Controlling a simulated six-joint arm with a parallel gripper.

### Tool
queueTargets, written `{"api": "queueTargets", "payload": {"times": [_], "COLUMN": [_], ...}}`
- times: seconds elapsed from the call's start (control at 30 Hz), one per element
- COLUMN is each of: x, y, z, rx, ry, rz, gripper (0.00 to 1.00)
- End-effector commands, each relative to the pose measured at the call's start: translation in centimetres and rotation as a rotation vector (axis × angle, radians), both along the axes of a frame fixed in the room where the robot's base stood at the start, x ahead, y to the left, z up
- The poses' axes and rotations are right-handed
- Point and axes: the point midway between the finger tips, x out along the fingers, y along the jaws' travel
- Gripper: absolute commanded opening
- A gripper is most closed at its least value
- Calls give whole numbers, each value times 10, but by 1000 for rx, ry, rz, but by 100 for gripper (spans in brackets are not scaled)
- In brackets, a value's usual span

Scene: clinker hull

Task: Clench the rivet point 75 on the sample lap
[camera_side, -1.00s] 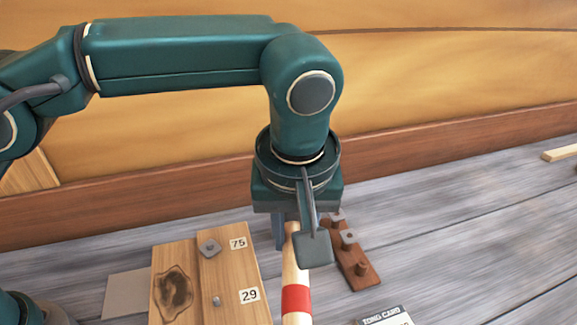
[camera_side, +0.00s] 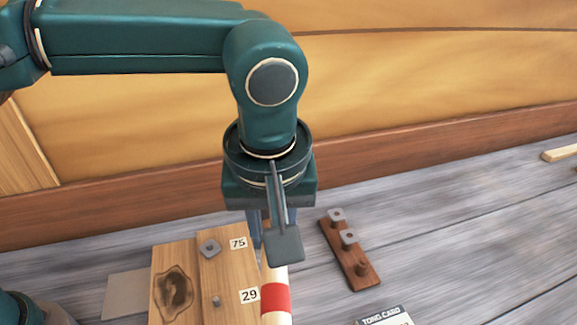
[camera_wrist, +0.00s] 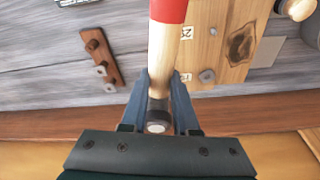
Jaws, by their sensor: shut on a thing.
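The sample lap (camera_side: 225,285) is two overlapping light planks. Rivet point 75 (camera_side: 209,248) carries a grey square rove beside its label; it also shows in the wrist view (camera_wrist: 207,76). Point 29 (camera_side: 216,301) is a bare grey stub nearer the front. My gripper (camera_wrist: 160,88) is shut on a wooden tool handle with a red band (camera_wrist: 168,10), also in the side view (camera_side: 276,298). A dark collar and pale round end sit between the fingers. The tool's far end is out of view. The gripper is right of point 75, near the lap's right edge.
A dark brown rack (camera_side: 345,262) right of the gripper has two pegs with square roves and one bare peg. A tong card (camera_side: 385,316) lies at the front. The planked hull wall (camera_side: 420,80) rises behind.

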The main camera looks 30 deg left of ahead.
Motion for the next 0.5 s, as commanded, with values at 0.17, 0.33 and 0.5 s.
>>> {"api": "queueTargets", "payload": {"times": [0.17,0.33,0.5], "x": [-15,-30,-35], "y": [36,67,81], "z": [46,84,106], "rx": [-7,-2,4], "ry": [-15,-17,-16], "rz": [99,184,219], "gripper": [0,0,0]}}
